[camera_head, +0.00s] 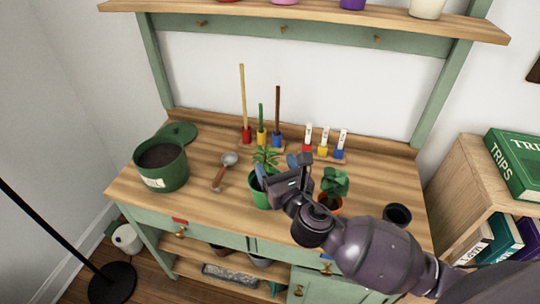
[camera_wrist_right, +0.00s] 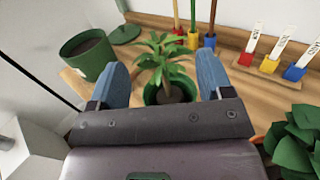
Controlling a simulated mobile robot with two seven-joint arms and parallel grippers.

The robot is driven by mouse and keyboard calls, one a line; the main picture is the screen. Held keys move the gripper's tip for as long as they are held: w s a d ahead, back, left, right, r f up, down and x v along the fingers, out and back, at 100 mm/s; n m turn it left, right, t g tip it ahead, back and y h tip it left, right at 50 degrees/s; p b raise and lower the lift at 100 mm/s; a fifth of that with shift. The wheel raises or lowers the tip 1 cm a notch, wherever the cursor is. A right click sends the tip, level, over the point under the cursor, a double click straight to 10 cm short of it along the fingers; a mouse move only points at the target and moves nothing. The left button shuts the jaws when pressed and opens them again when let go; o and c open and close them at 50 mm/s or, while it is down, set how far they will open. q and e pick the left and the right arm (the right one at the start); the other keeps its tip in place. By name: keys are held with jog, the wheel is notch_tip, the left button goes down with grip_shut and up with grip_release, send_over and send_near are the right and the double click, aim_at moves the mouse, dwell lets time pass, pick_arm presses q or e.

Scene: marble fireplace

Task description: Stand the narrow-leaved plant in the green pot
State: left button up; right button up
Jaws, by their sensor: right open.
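The narrow-leaved plant (camera_head: 266,158) rises from soil in a bright green pot (camera_head: 260,193) near the middle of the potting bench. The pot looks upright in the head view. In the right wrist view the plant (camera_wrist_right: 162,58) shows between my two blue fingers, with the pot's rim (camera_wrist_right: 150,94) and brown soil below its leaves. My right gripper (camera_head: 276,168) is open; it also shows in the right wrist view (camera_wrist_right: 160,78). It hides part of the pot's right side. I cannot tell whether a finger touches the plant. My left gripper is not in view.
A large dark green bucket of soil (camera_head: 162,167) stands at the bench's left. A trowel (camera_head: 224,171) lies between it and the plant. A broad-leaved plant (camera_head: 335,182) and a black pot (camera_head: 397,215) are to the right; colored tool holders and labels stand behind.

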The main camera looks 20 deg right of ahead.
jog(key=s, duration=0.7)
jog(key=shift+d, duration=0.15)
dwell(0.3)
